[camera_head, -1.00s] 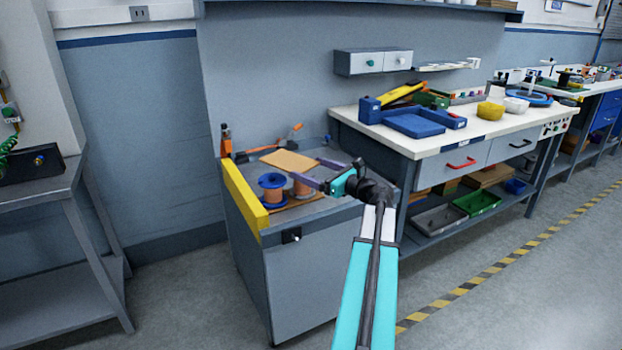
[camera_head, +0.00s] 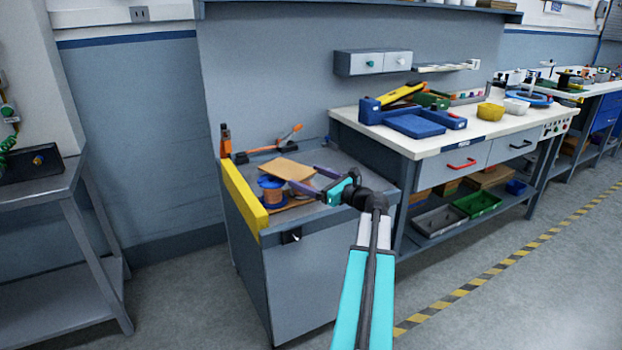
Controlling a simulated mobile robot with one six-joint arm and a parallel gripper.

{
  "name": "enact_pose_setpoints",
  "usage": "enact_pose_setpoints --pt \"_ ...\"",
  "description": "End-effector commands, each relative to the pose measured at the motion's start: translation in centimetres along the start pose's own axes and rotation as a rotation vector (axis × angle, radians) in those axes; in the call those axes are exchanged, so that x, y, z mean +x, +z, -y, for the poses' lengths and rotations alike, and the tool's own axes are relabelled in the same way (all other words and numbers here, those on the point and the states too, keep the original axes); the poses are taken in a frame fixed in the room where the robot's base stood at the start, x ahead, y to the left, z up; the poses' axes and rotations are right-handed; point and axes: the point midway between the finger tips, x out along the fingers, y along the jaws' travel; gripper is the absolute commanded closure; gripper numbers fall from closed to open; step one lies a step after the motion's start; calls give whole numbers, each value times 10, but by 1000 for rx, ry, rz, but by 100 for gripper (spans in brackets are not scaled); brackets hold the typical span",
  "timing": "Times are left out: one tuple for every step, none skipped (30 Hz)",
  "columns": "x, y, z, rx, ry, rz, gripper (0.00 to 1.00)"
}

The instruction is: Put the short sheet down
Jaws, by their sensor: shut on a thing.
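The short sheet is a tan rectangular board (camera_head: 286,168) above the top of the grey cabinet (camera_head: 345,170). My gripper (camera_head: 309,180), with purple fingers, is shut on the right end of the sheet. The sheet lies over or just above the blue and orange spool (camera_head: 271,191); I cannot tell whether they touch. The sheet looks slightly tilted. The tips of the fingers are small and partly merge with the board's edge.
A yellow rail (camera_head: 243,200) runs along the cabinet's left edge. An orange-handled tool (camera_head: 290,135) and an orange bottle (camera_head: 226,145) are at the back. A white workbench (camera_head: 460,135) with a blue tray stands close on the right. The cabinet's back right top is clear.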

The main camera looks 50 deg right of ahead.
Motion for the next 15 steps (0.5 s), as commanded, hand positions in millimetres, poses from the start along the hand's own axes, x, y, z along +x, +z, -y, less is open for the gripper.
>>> enact_pose_setpoints --pt "0 -1 0 1 0 0 32" --pt "0 -2 0 1 0 0 32" --pt "0 -3 0 1 0 0 32" --pt "0 -3 0 1 0 0 32" --pt "0 -4 0 1 0 0 32" --pt "0 -5 0 1 0 0 32" --pt "0 -5 0 1 0 0 32" --pt "0 -6 0 2 0 0 32" --pt "0 -7 0 2 0 0 32" --pt "0 -7 0 2 0 0 32" --pt "0 -8 0 2 0 0 32" --pt "0 -8 0 1 0 0 32" --pt "0 -9 0 1 0 0 32" --pt "0 -10 0 1 0 0 32" --pt "0 -10 0 1 0 0 32"
